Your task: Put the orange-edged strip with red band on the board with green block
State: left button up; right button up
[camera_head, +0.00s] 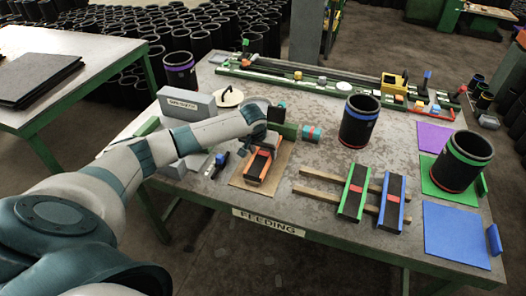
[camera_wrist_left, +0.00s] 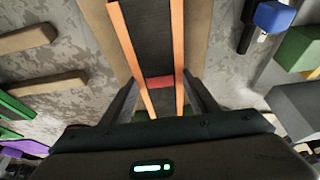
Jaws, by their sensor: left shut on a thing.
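The orange-edged strip with a red band (camera_head: 257,167) is at the tan board (camera_head: 242,183) near the table's middle; whether it touches the board is unclear. It also shows in the left wrist view (camera_wrist_left: 148,45), running between the fingers. My left gripper (camera_head: 262,148) is shut on this strip from above, its fingers on either side near the red band. The green board (camera_head: 433,189) lies at the right, with an upright green block (camera_head: 481,185) at its right edge. A green-banded black tube (camera_head: 462,163) stands over part of this board. My right gripper is not in view.
Green-edged (camera_head: 353,190) and blue-edged (camera_head: 391,203) strips lie on wooden bars between the tan and green boards. A blue-banded tube (camera_head: 359,122) stands behind them. A blue board (camera_head: 452,236) lies in front of the green one, a purple board (camera_head: 435,138) behind. A grey box (camera_head: 187,104) stands left.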

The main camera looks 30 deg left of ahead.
pick_arm(q)
jog(key=o, duration=1.1)
jog(key=shift+c, duration=0.2)
jog(key=b+v, duration=0.2)
jog(key=v, duration=1)
